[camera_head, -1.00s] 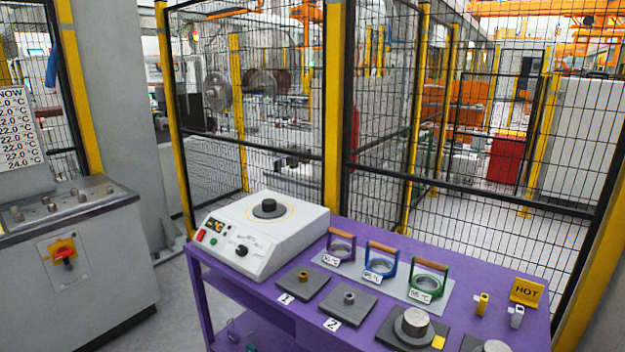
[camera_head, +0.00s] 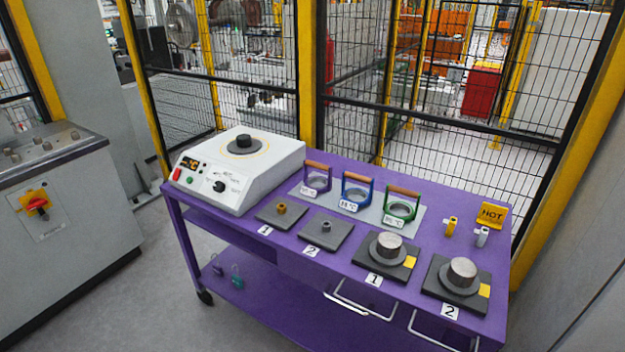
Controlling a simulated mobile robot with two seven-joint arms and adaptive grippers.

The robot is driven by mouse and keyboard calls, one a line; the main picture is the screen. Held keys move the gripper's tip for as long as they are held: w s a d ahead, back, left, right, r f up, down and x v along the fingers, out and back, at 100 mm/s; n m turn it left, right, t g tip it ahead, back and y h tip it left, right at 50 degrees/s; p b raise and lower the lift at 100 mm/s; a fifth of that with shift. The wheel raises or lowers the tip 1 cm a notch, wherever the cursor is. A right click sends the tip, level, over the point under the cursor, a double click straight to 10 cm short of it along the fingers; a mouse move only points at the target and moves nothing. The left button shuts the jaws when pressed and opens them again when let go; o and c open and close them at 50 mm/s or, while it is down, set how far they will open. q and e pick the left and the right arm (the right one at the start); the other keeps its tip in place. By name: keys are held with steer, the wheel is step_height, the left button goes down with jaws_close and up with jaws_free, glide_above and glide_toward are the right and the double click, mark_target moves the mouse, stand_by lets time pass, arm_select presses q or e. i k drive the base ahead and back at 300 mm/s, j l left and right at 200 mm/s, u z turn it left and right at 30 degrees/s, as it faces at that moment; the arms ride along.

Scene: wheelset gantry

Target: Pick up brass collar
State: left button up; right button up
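A small brass collar (camera_head: 281,209) stands on a dark square plate (camera_head: 276,219) by a label reading 1, on the left half of the purple cart's top. To its right a small grey collar (camera_head: 326,227) stands on a similar plate (camera_head: 338,236) by a label reading 2. Neither of my grippers is in view.
A grey control cabinet (camera_head: 75,230) stands left. Mesh fencing rises behind. Floor between cabinet and cart is clear.

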mark_target(281, 207)
steer(key=z, duration=1)
steer(key=i+j+z, duration=0.1)
steer(key=j, duration=0.3)
steer(key=i+j+z, duration=0.1)
steer(key=j, duration=0.3)
steer(key=i+j, duration=0.1)
steer(key=j, duration=0.3)
steer(key=i+j, duration=0.15)
steer(key=j, duration=0.3)
steer(key=i+j, duration=0.1)
steer(key=j, duration=0.3)
